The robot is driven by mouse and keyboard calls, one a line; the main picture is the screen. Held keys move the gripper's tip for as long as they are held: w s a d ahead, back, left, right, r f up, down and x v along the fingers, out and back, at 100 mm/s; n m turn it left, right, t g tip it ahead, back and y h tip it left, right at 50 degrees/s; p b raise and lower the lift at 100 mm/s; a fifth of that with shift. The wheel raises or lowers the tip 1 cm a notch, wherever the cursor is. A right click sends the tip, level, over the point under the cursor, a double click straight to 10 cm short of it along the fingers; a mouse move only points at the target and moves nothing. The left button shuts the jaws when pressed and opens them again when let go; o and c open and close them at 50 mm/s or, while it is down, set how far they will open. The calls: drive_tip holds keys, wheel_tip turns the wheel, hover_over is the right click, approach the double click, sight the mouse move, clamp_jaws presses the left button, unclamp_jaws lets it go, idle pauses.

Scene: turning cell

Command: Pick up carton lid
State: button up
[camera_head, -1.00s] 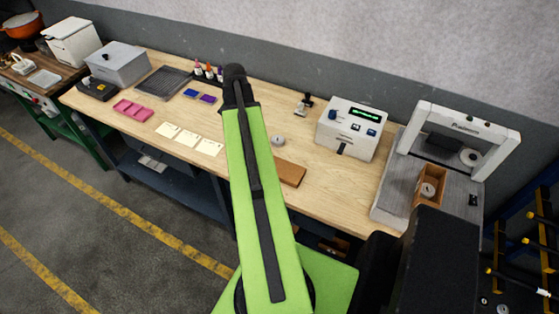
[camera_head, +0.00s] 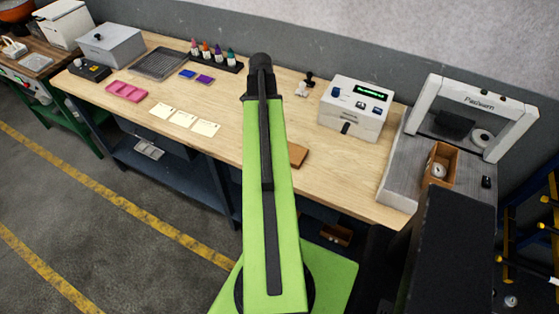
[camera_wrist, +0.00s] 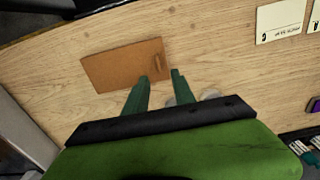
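A flat brown board (camera_wrist: 120,65), which looks like the carton lid, lies on the wooden bench in the wrist view. It has a small mark near its right end. In the head view my arm covers most of it, and only its right part (camera_head: 299,154) shows. My gripper (camera_wrist: 160,75) is open and empty. Its left fingertip overlaps the lower right edge of the board in the picture, and the right fingertip is just right of it. I cannot tell its height above the bench. My gripper is hidden in the head view.
An open brown carton (camera_head: 437,176) with a round thing in it stands on the grey press (camera_head: 403,180) at right. A white device (camera_head: 355,108) stands behind the board. Paper cards (camera_head: 182,119) lie to the left. Grey round things (camera_wrist: 185,97) are partly hidden behind my gripper.

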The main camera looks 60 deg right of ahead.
wheel_tip(320, 180, down, 7)
drive_tip(key=b, duration=0.5)
drive_tip(key=shift+s+b, duration=0.1)
drive_tip(key=shift+b, duration=0.3)
drive_tip(key=shift+r, duration=0.15)
clamp_jaws()
